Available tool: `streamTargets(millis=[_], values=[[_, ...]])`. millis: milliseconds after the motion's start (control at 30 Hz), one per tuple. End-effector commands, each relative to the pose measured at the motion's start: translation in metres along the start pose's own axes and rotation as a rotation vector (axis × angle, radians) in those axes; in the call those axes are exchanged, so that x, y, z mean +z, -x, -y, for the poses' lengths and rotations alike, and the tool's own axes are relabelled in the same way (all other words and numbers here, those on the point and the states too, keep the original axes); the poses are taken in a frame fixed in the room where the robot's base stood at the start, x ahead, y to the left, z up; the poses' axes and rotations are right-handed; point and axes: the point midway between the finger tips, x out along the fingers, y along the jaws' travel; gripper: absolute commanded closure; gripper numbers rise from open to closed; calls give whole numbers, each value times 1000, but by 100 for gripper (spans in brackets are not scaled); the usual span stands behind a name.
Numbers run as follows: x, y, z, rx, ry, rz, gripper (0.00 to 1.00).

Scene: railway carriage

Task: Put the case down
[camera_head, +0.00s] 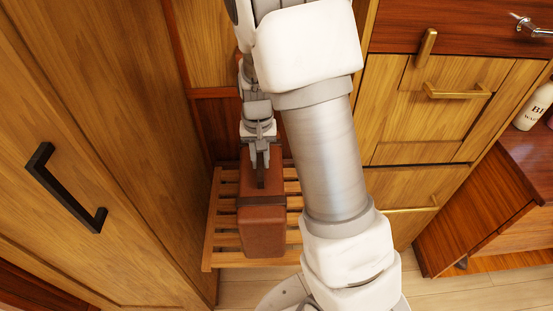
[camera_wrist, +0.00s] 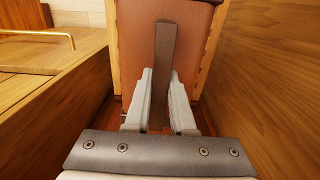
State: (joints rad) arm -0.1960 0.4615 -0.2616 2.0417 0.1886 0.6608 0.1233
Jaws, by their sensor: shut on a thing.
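The case (camera_head: 264,228) is a brown leather box with a dark strap across it. In the head view it is at or just over a slatted wooden rack (camera_head: 224,222) low between the cabinets; I cannot tell whether it touches the slats. My gripper (camera_head: 260,182) comes down from above and is shut on the case's dark strap or handle. In the wrist view the case (camera_wrist: 190,45) fills the top middle, and my gripper's fingers (camera_wrist: 160,100) close on either side of the dark strip. The case's underside is hidden.
A tall wooden cabinet (camera_head: 95,130) with a black handle (camera_head: 65,187) stands close on the left. Wooden drawers (camera_head: 420,125) with brass handles stand on the right, partly behind my arm. A white bottle (camera_head: 535,106) stands on a counter at far right.

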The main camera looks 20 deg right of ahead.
Motion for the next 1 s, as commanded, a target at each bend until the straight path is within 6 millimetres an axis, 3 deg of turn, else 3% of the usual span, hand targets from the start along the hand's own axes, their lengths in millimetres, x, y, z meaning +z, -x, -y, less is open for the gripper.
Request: streamTargets(millis=[267, 600, 1000], values=[[-8, -10, 13, -2, -2, -3, 100], [-8, -47, 13, -1, -2, -2, 100], [-8, -51, 13, -2, -2, -3, 100]])
